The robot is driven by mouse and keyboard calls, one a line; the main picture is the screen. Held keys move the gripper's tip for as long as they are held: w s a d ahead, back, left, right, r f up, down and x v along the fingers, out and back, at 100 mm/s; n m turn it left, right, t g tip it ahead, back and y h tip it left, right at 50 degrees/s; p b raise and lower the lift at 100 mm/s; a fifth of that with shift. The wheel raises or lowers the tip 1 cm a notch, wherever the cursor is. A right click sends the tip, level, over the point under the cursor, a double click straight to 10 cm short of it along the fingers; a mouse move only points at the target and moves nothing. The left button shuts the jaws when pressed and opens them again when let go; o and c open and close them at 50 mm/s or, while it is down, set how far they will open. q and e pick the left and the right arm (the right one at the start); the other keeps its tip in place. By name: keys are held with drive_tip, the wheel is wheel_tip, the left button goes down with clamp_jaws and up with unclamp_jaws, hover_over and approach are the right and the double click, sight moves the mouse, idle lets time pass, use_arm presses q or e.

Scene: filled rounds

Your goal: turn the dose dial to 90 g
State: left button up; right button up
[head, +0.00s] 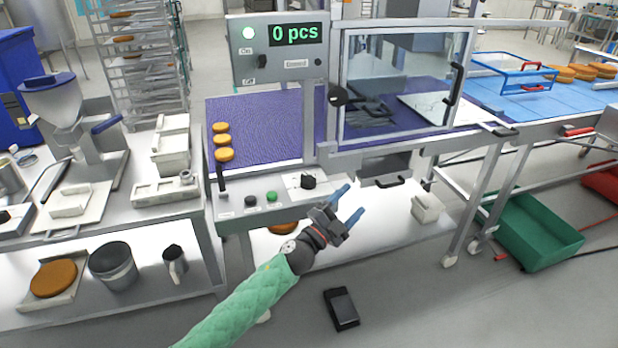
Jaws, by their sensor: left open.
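The dose dial (308,181) looks to be the black knob on a white scale plate on the machine's front panel. Its scale marks are too small to read, so I cannot tell its setting. My left gripper (355,199) has two blue fingers, spread apart with nothing between them. It is in front of the panel, to the right of and a little below the dial, apart from it in the picture. My left arm in its green sleeve comes up from the bottom. My right gripper is not in view.
Left of the dial are a green button (271,197), a black button (251,200) and a black lever (220,178). A display (297,34) above reads "0 pcs". A clear guard door (400,80) stands behind. A black device (341,309) lies on the floor.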

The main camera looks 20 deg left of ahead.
use_arm(q)
drive_tip(key=s+d+r+m+g+h+b, duration=0.15)
drive_tip(key=d+r+m+g+h, duration=0.6)
drive_tip(key=m, duration=0.75)
drive_tip(key=m+g+y+b, duration=0.6)
drive_tip(key=m+g+y, duration=0.1)
drive_tip(key=y, duration=1)
approach(307, 176)
drive_tip(key=f, duration=0.1)
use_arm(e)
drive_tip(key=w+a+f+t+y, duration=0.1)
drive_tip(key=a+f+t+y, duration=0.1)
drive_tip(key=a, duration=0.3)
use_arm(q)
drive_tip(key=shift+p+x, duration=0.8)
drive_tip(key=shift+x, duration=3.35)
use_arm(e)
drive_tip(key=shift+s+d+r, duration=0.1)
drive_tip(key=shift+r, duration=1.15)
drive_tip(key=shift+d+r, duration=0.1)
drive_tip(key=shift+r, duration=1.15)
use_arm(q)
drive_tip(key=shift+w+d, duration=0.1)
drive_tip(key=shift+d, duration=0.05)
drive_tip(key=shift+c, duration=0.3)
drive_tip(key=shift+r, duration=0.1)
drive_tip(key=c, duration=0.9)
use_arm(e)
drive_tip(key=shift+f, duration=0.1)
